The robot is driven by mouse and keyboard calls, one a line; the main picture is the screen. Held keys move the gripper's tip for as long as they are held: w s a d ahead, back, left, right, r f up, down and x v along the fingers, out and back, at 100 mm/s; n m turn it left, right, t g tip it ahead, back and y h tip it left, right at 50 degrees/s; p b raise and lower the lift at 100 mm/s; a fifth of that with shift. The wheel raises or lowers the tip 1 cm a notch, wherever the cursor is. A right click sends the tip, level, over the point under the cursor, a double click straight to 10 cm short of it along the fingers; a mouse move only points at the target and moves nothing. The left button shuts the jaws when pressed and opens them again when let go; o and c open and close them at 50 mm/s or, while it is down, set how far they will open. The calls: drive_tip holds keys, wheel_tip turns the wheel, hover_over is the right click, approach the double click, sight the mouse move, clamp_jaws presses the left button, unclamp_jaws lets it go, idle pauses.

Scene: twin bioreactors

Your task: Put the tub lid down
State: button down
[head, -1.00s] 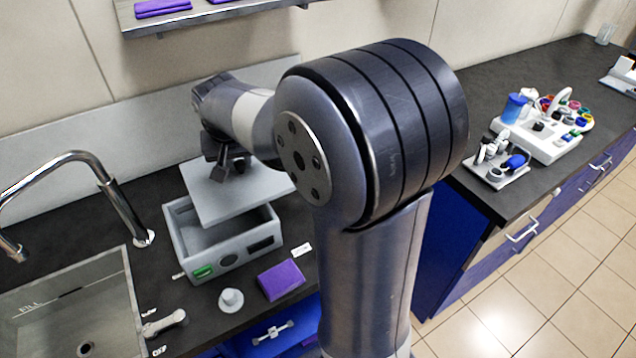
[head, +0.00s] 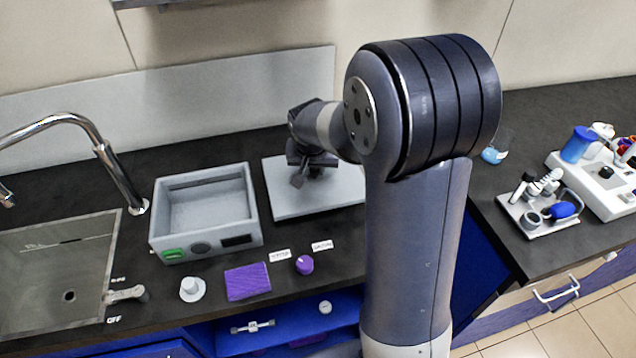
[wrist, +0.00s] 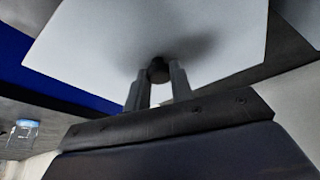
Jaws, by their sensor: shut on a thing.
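The tub lid (head: 290,202) is a flat light-grey plate on or just above the dark counter, right of the tub; I cannot tell whether it touches the counter. My gripper (head: 312,170) is over the lid and shut on its small dark knob. In the wrist view the two fingers of my gripper (wrist: 158,76) close on the knob, with the pale lid (wrist: 120,40) spread beyond them. The grey tub (head: 205,205) stands open and looks empty, with a green switch on its front. Part of the lid's right side is near my arm.
A steel sink (head: 60,270) and tap (head: 110,165) are at the left. A purple pad (head: 248,282), a white knob (head: 192,289) and a purple knob (head: 304,265) lie along the front edge. A tool tray (head: 540,208) and a blue-filled beaker (head: 496,150) are at the right.

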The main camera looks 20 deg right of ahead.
sight(314, 179)
drive_tip(key=shift+f, duration=2.45)
drive_tip(key=shift+f, duration=0.1)
drive_tip(key=c, duration=1.2)
unclamp_jaws()
drive_tip(key=shift+c, duration=0.2)
drive_tip(key=shift+s+r, duration=0.1)
drive_tip(key=shift+r, duration=0.4)
drive_tip(key=v, duration=1.1)
drive_tip(key=shift+s, duration=0.15)
